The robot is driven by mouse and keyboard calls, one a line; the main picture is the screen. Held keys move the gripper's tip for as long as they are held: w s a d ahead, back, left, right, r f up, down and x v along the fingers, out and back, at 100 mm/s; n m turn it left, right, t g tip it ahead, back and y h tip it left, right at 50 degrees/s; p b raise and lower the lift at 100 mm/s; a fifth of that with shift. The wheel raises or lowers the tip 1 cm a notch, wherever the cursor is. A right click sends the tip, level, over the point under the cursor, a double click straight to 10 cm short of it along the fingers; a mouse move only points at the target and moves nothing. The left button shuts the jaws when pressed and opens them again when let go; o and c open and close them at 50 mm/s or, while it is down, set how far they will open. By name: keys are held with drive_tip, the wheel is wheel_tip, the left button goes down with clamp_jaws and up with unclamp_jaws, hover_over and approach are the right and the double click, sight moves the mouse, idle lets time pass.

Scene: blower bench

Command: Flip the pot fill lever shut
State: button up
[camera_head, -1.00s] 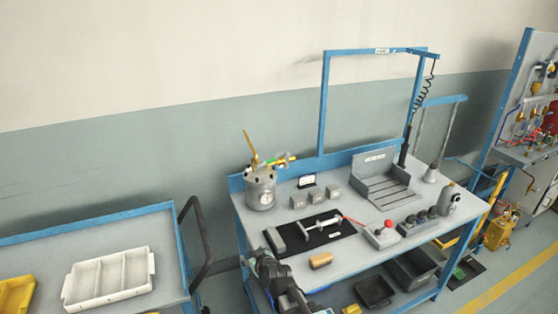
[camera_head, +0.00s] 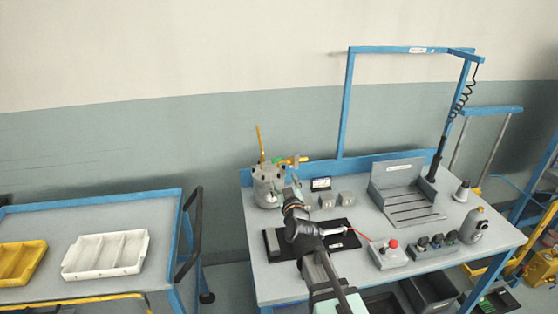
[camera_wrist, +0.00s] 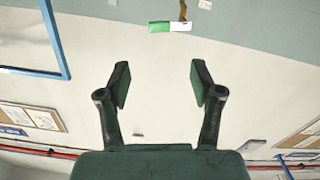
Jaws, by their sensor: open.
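The grey metal pot (camera_head: 267,187) stands at the back left of the bench. A thin yellow rod (camera_head: 260,143) rises from its top. A yellow fitting with a green part (camera_head: 291,161) sticks out to the right at the pot's top; I cannot tell which piece is the fill lever. My gripper (camera_head: 294,190) is in front of the pot, at its right side, and hides part of it. In the wrist view my gripper (camera_wrist: 160,82) is open with nothing between its fingers. A green and white piece (camera_wrist: 169,27) shows beyond the fingertips, near the top edge.
A black mat (camera_head: 345,241) lies under my arm. Small grey blocks (camera_head: 327,200), a grey tray stand (camera_head: 402,190) and a red-button box (camera_head: 390,254) stand to the right. A blue frame (camera_head: 345,105) rises behind. A side cart holds a white tray (camera_head: 105,254).

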sight(276, 160)
drive_tip(key=x, duration=1.5)
drive_tip(key=shift+w+f, duration=0.1)
drive_tip(key=c, duration=1.2)
